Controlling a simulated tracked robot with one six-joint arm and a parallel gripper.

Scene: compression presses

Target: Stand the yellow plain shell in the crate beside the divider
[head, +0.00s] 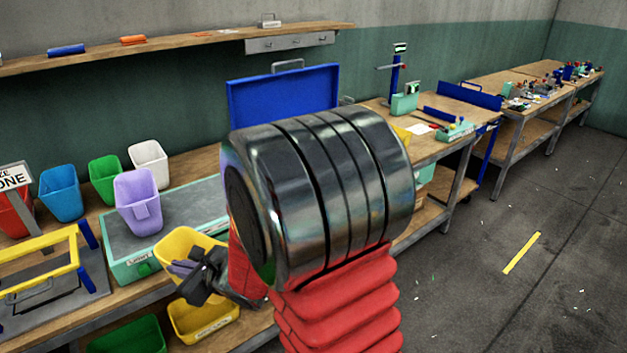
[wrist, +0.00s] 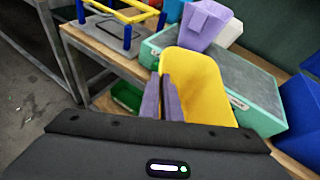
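The yellow shell (head: 184,243) is an open-topped, bin-like piece in front of the mint-green box with a grey top. In the wrist view the yellow shell (wrist: 205,82) is tilted, with its open side partly facing me. My gripper (head: 193,268) has two purple-grey fingers; in the wrist view the gripper (wrist: 162,99) has one finger on each side of the shell's left wall, seemingly closed on it. A blue, upright panel-like box (head: 284,97) with a handle stands behind; I cannot tell whether it is the crate. I cannot make out a divider.
A lilac shell (head: 138,201) stands on the mint-green box (head: 130,262). Red, blue (head: 60,192), green (head: 104,179) and white (head: 149,164) shells stand behind. A yellow frame (head: 40,262) is at left. A labelled yellow bin (head: 205,322) and green bin (head: 128,338) sit below.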

